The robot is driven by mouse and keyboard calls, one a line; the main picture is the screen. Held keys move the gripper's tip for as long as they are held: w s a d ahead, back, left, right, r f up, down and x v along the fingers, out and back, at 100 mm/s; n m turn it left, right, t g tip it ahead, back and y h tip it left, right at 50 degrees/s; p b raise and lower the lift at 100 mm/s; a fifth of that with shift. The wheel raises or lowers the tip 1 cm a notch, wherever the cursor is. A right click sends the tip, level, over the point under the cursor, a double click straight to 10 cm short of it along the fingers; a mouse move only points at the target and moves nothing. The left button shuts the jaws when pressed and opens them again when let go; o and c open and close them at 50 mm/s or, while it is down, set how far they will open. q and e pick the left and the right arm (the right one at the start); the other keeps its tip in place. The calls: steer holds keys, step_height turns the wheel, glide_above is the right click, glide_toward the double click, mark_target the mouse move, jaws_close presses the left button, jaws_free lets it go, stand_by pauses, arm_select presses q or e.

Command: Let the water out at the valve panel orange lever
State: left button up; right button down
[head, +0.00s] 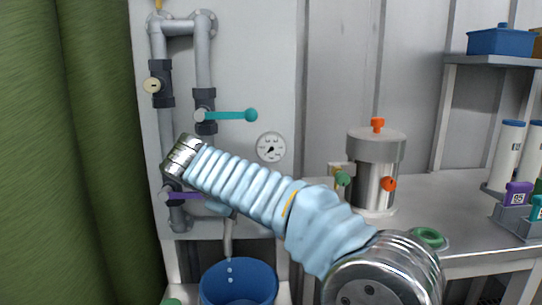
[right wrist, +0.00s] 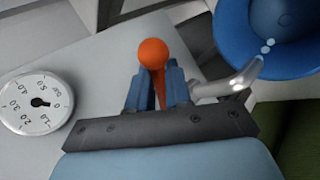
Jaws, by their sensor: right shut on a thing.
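The valve panel (head: 270,85) is a pale upright board with grey pipes. In the right wrist view the orange lever (right wrist: 153,53), with its round orange knob, stands between the blue fingers of my right gripper (right wrist: 155,85), which is shut on it. In the head view my sleeved right arm crosses the panel and hides the orange lever and most of the gripper. A grey spout (right wrist: 230,84) shows beside the fingers. Pale drops hang below the spout (head: 227,240) over a blue bucket (head: 240,290). My left gripper is not in view.
A teal lever (head: 232,115) points right above my arm, and a purple lever (head: 184,196) lies below it. A round gauge (head: 271,148) sits to the right. A steel vessel (head: 376,160) stands on the bench. A green curtain (head: 60,150) hangs at left.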

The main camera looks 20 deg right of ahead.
steer(key=shift+w+d+f+n+t+y, duration=0.15)
steer(key=shift+d+f+n+t+y, duration=0.25)
steer(key=shift+d+n, duration=0.3)
steer(key=w+n+y, duration=0.1)
steer(key=n, duration=0.1)
steer(key=d+n+t+y+p, duration=0.1)
steer(key=n+y, duration=0.1)
steer(key=w+n+t+y, duration=0.1)
steer(key=n, duration=0.1)
steer(key=shift+w+d+r+n, duration=0.15)
steer(key=shift+w+r+n, duration=0.05)
steer(key=shift+w+n, duration=0.1)
steer(key=c, duration=1.3)
jaws_free()
steer(key=shift+c, duration=0.2)
steer(key=shift+o, duration=1.2)
steer(key=shift+w+f+y, duration=0.1)
steer(key=shift+w+y, duration=0.15)
steer(key=shift+y, duration=0.05)
steer(key=shift+o, duration=0.2)
steer(key=shift+s+r, duration=0.2)
steer(key=shift+r, duration=0.1)
steer(key=v, duration=1.3)
steer(key=shift+s+p, duration=0.35)
steer(key=shift+s, duration=0.05)
